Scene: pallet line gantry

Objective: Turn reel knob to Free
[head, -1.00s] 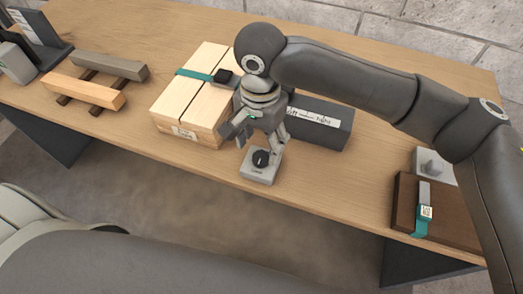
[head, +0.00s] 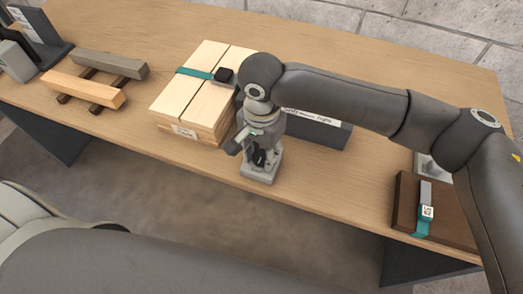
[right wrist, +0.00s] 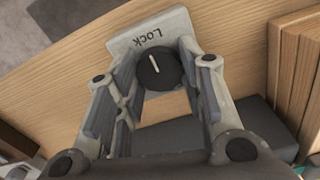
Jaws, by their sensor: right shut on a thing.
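The reel knob (right wrist: 160,70) is a round black dial with a white pointer line, mounted on a light grey base (right wrist: 122,44). The word LOCK is printed on the base, beside the knob. In the head view the base (head: 257,178) sits near the table's front edge, and the knob is mostly hidden by my right gripper (head: 260,160). That gripper points down over the base. In the right wrist view its fingers are on either side of the knob, shut on it. My left gripper is not in view.
A strapped wooden stack (head: 200,90) stands left of the gripper. A dark labelled box (head: 325,132) lies close behind it. Timber pieces (head: 85,88) lie at the left, and a brown case (head: 450,215) with a teal strap is at the right. The tabletop between is clear.

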